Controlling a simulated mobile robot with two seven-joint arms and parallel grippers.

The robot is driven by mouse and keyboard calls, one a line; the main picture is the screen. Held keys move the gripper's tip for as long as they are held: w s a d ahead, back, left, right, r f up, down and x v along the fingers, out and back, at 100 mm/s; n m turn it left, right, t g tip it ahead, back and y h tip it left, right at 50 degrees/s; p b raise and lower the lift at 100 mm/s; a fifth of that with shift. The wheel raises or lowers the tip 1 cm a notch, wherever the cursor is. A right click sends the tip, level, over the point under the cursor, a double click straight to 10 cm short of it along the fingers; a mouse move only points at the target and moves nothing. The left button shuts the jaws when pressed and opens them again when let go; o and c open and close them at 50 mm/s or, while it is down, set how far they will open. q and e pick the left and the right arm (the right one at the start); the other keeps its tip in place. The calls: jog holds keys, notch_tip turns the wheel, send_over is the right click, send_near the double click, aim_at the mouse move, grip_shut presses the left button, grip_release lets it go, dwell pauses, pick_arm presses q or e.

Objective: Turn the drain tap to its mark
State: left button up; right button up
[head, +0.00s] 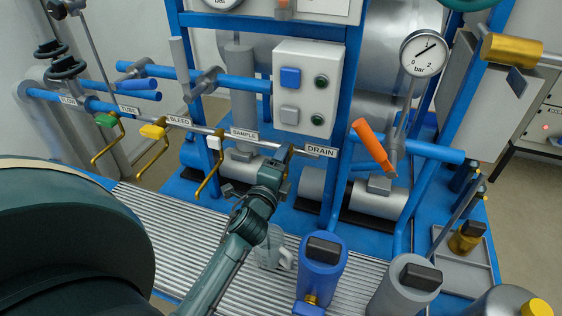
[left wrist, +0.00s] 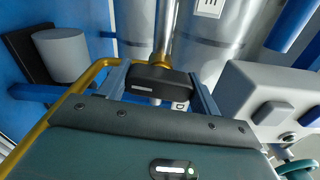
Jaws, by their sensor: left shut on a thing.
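The DRAIN label (head: 320,151) is at the right end of the tap rail. My left gripper (head: 281,160) is at the drain tap beside this label and covers most of it in the head view. In the left wrist view the dark tap handle (left wrist: 157,84) lies between the two fingers of my left gripper (left wrist: 158,76), which is shut on it. A brass collar sits behind the handle, on a grey pipe. I cannot make out the mark. My right gripper is not in view.
Taps with green (head: 106,120), yellow (head: 152,131) and white (head: 214,142) handles and brass spouts stand left along the rail. A clear jug (head: 273,257) stands on the ribbed grating below. A blue cylinder (head: 320,268) and a button box (head: 305,88) are near my left arm.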

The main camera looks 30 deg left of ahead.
pick_arm(q)
jog(key=shift+n, duration=0.7)
jog(key=o, duration=1)
jog(key=shift+s, duration=0.1)
